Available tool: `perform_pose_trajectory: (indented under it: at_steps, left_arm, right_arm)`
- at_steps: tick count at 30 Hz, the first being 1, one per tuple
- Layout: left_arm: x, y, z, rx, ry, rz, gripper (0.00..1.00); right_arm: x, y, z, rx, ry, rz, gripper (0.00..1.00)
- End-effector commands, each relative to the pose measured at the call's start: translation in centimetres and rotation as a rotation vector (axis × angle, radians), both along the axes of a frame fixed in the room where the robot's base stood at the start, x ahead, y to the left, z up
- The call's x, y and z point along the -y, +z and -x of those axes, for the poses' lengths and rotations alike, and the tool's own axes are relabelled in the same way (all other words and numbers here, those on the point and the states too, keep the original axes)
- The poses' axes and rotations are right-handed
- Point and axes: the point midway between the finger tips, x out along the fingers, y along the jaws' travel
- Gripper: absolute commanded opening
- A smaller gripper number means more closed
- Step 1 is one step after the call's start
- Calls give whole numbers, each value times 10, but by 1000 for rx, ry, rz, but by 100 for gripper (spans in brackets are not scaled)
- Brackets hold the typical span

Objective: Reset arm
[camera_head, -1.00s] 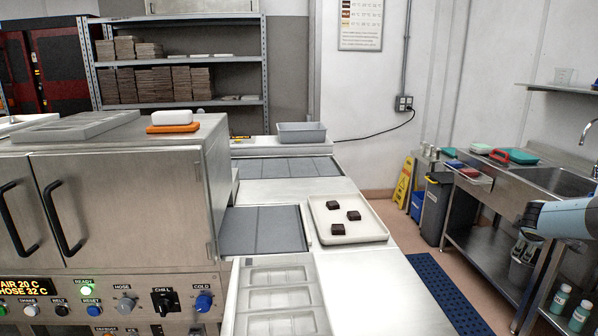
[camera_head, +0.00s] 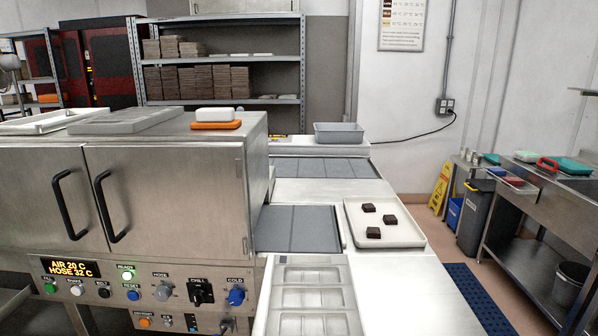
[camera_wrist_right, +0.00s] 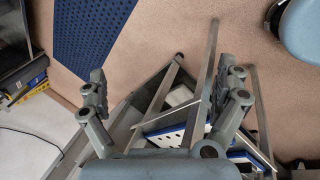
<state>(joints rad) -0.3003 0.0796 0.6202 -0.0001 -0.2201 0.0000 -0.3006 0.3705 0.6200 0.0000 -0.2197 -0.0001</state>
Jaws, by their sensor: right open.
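My right gripper (camera_wrist_right: 165,95) shows in the right wrist view with its fingers spread wide apart and nothing between them. Below it are the floor and some metal frame bars, apart from the fingers. Neither gripper shows in the head view now. My left gripper is in no view.
A steel cabinet (camera_head: 165,190) with a control panel stands at left. A white tray (camera_head: 410,236) with three dark pieces (camera_head: 373,232) rests on the counter right of the belt (camera_head: 295,228). A clear mould (camera_head: 312,299) lies in front. A sink bench (camera_head: 560,205) and blue mat (camera_head: 482,298) are at right.

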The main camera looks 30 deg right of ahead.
Motion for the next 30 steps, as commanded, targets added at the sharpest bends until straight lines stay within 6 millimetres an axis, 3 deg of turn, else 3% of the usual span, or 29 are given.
perform_pose_trajectory:
  at_steps: [1,3,12,23,30]
  left_arm:
    - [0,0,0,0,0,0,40]
    - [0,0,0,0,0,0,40]
    - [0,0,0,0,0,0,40]
    - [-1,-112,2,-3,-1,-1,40]
    - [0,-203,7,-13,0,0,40]
  right_arm:
    - [-38,-13,4,1,-14,-47,100]
    - [-82,-25,7,1,-31,-101,100]
    - [-237,-51,15,1,-88,-286,100]
    - [-231,-163,17,-3,-86,-279,100]
    - [-230,-253,22,-12,-88,-277,100]
